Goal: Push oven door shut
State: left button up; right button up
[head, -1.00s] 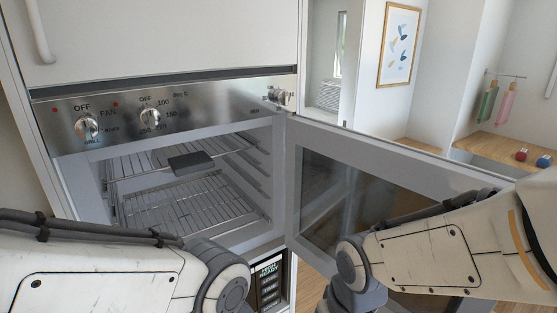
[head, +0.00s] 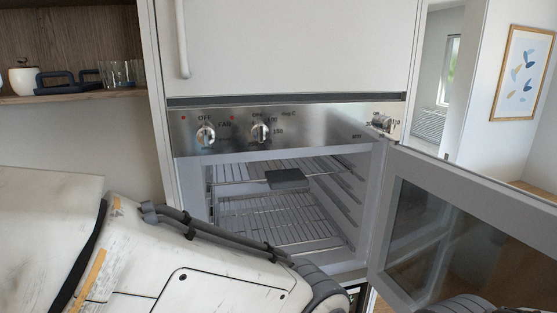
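The oven door (head: 468,215) stands wide open, hinged at its left edge and swung out to the right, with a dark glass pane in a grey frame. The oven (head: 280,205) is open beside it, with wire racks and a dark flat item (head: 287,179) on the upper rack. My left arm crosses the lower left and middle in front of the oven; its gripper is outside the view. Only a small dark piece of my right arm shows at the bottom right edge, in front of the door. The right gripper is outside the view.
The control panel (head: 250,129) with knobs lies above the oven, under a white cabinet door (head: 290,48). A shelf (head: 75,97) at the left holds a white pot (head: 27,78) and glasses (head: 122,73). A framed picture (head: 522,73) hangs at the right.

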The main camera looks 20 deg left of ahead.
aim_at(449, 230)
jog(key=u, duration=3.45)
jog(key=k, duration=2.9)
jog(key=z, duration=1.8)
